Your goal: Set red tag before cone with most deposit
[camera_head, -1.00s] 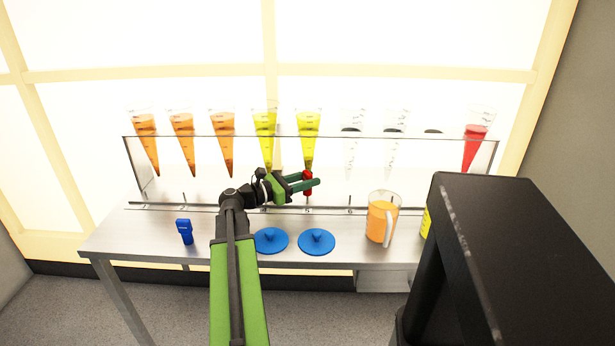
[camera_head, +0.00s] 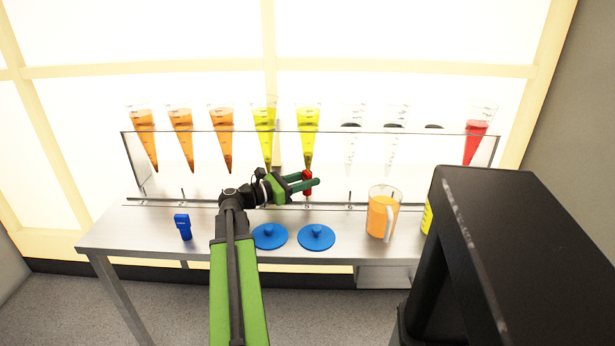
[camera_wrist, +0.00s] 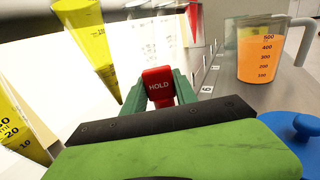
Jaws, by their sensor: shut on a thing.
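My gripper (camera_head: 312,182) is shut on a red tag (camera_head: 307,185), held upright in front of the rack, below the right yellow cone (camera_head: 308,125). A second yellow cone (camera_head: 264,122) hangs to the left. Three orange cones (camera_head: 182,130) hang farther left; two clear cones (camera_head: 395,125) and a red cone (camera_head: 477,130) hang to the right. The yellow cones darken toward their tips; I cannot compare deposits exactly. The tag's lower end is unclear.
The clear rack panel (camera_head: 160,160) stands behind a rail with small pegs and number labels (camera_wrist: 207,89). On the bench (camera_head: 120,232) are a blue tool (camera_head: 183,226), two blue lids (camera_head: 316,238) and a jug of orange juice (camera_head: 382,217).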

